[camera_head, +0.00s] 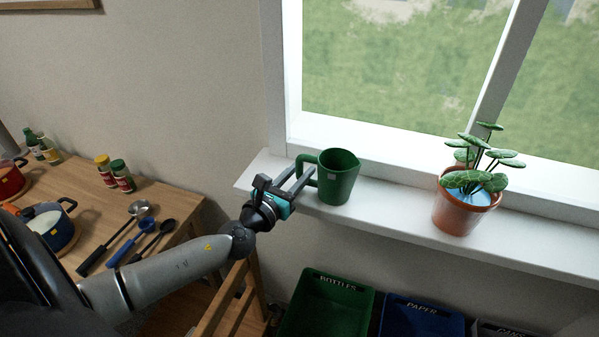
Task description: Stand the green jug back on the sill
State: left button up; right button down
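The green jug (338,178) stands upright on the white window sill (400,213), near the sill's left end. Its handle (301,168) points left, toward my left gripper. My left gripper (306,169) reaches in from the left, its two fingers apart with a gap between them. The fingertips are right at the handle and overlap it in the picture. I cannot tell whether they touch it. My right gripper is out of view.
A potted plant (462,211) stands on the sill to the right, with bare sill between it and the jug. Green (328,305) and blue (420,316) bins stand below. A wooden table (165,212) at left holds pots, utensils and shakers.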

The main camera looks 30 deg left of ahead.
pick_arm(q)
jog(key=shift+o, duration=1.2)
jog(key=shift+r, duration=0.25)
jog(key=s+b, duration=0.1)
jog(key=s, duration=1.1)
jog(key=shift+d, duration=0.25)
